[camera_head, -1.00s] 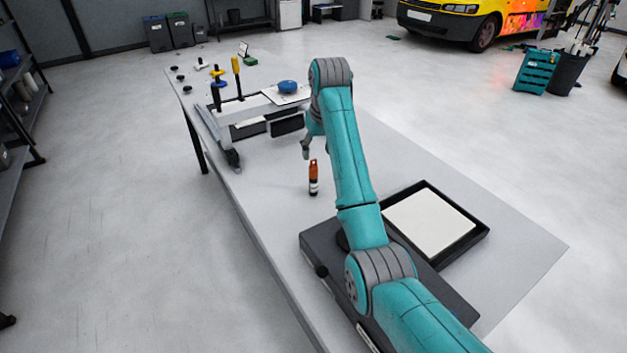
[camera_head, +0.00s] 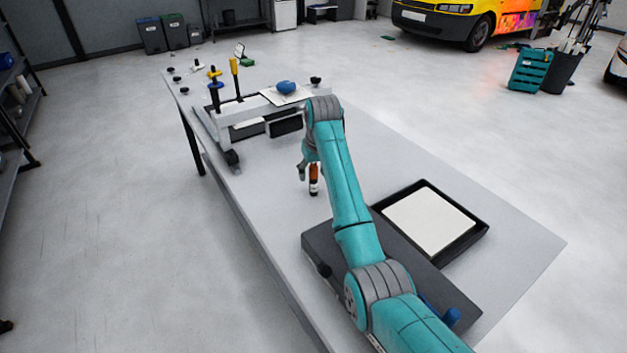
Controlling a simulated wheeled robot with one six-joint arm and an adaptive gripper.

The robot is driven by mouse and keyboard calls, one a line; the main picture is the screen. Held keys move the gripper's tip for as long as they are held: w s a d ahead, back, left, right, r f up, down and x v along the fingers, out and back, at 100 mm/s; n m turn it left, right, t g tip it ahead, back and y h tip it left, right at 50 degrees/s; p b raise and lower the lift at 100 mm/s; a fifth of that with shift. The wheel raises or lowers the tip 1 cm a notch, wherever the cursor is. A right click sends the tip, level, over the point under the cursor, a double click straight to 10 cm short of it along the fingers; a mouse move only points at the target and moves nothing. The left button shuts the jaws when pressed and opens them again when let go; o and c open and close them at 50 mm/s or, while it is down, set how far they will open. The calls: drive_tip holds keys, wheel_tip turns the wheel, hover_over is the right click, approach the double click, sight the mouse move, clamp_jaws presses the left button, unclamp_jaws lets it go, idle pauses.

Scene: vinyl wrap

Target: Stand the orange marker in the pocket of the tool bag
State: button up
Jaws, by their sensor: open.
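The orange marker (camera_head: 314,184) stands upright on the grey table, orange above with a black and white lower part. My gripper (camera_head: 309,173) is open and low over the marker's upper end. One finger shows just left of the marker; the other is hidden by my arm, so I cannot tell whether they touch it. A pale holder with dark pocket-like fronts (camera_head: 286,127) stands farther back on the table and may be the tool bag. Yellow-topped tools (camera_head: 235,78) stand upright at it. Its openings are too small to make out.
A black tray with a white sheet (camera_head: 433,222) lies right of my arm. A dark grey flat case (camera_head: 322,253) lies in front of the marker. A blue round item (camera_head: 286,87) rests on a white board behind. The table (camera_head: 262,190) is clear left of the marker.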

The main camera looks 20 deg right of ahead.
drive_tip(key=shift+x, duration=0.85)
drive_tip(key=shift+d, duration=0.1)
clamp_jaws()
drive_tip(key=shift+r, duration=0.1)
wheel_tip(320, 180, up, 10)
drive_tip(key=shift+f, duration=0.1)
